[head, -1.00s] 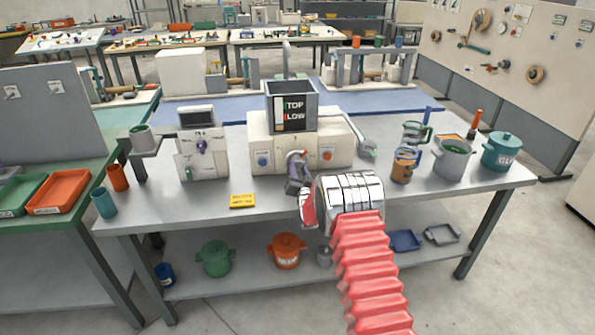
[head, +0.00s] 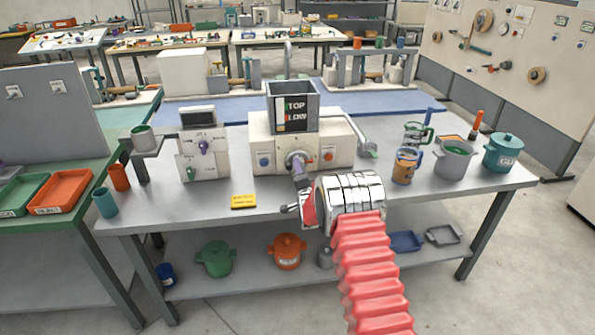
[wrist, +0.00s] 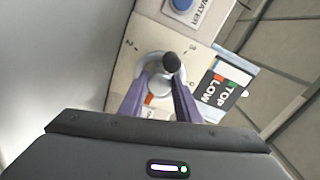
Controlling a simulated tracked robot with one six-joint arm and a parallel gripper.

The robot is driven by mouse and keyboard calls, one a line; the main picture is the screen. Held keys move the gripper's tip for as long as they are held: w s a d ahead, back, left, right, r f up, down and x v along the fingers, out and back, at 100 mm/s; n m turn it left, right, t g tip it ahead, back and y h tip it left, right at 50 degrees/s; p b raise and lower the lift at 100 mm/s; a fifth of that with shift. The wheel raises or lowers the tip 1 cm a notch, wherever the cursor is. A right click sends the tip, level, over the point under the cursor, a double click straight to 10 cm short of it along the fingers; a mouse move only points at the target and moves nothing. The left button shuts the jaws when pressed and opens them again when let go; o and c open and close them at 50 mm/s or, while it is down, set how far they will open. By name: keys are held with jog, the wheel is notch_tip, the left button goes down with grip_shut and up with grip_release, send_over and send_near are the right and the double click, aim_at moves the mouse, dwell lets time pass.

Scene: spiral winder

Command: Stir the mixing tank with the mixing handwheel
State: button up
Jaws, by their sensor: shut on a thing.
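The mixing tank (head: 291,94) is a grey open-topped box with TOP and LOW marks, on a cream machine body. The mixing handwheel (head: 295,159) is a round grey disc on the body's front. It also shows in the wrist view (wrist: 147,66), with a dark knob (wrist: 171,62) near its rim. My gripper (head: 299,175) is at the lower part of the wheel. The tank's contents are not visible.
Blue (head: 264,159) and orange (head: 327,154) controls flank the wheel. A spout arm (head: 352,138) reaches out right. A yellow block (head: 243,201) lies on the table's front. A grey pot (head: 455,160) and a teal pot (head: 503,152) stand right.

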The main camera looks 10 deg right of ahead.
jog(key=shift+d+f+m, duration=0.15)
jog(key=shift+m, duration=0.45)
jog(key=shift+s+d, duration=0.1)
jog(key=o, duration=1)
jog(key=shift+o, duration=0.2)
jog(key=s, duration=1.3)
jog(key=shift+s, duration=0.35)
